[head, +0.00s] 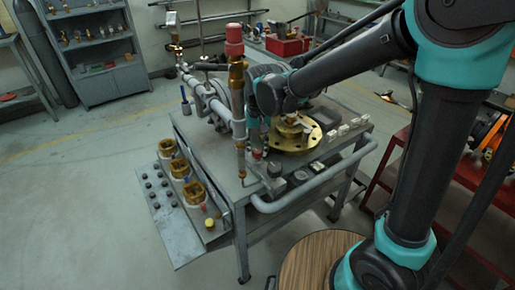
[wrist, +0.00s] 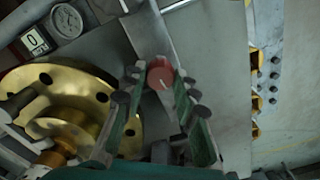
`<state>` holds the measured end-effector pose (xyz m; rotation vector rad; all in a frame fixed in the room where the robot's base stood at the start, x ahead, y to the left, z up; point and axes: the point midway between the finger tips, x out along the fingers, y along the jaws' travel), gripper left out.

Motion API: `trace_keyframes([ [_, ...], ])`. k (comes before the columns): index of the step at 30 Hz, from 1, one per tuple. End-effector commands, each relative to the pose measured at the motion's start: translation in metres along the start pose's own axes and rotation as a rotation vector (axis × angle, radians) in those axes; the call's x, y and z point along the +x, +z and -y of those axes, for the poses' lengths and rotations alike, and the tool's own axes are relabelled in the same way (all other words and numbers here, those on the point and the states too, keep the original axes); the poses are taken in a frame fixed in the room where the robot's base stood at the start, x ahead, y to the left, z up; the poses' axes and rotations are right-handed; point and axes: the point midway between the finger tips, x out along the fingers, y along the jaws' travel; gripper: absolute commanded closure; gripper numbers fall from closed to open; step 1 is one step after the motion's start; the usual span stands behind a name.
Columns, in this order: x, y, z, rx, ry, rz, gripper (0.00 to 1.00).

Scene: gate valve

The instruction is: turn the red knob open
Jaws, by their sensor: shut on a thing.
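The red knob (wrist: 160,74) is a small round red cap with a pale mark on its face. In the wrist view it sits between the two fingertips of my gripper (wrist: 160,80), which is shut on it. The green finger bars run from the bottom of that view up to the knob. In the head view the knob (head: 257,154) is a small red spot at the front of the grey workbench (head: 212,150), below my dark wrist. My wrist hides most of the fingers there.
A brass flange (head: 295,135) lies just right of the gripper. A tall brass valve with a red top (head: 234,50) and grey pipes stand at left. A pressure gauge (wrist: 67,21) shows in the wrist view. A grey rail (head: 320,180) runs along the bench front.

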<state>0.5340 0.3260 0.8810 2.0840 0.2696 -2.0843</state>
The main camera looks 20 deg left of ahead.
Motion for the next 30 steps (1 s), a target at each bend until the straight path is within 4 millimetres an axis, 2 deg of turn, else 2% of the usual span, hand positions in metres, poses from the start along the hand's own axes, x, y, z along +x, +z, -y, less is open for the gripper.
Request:
trace_keyframes([
  [30, -0.0002, -0.0002, 0.0001, -0.955, 0.0, 0.0, 1.0],
])
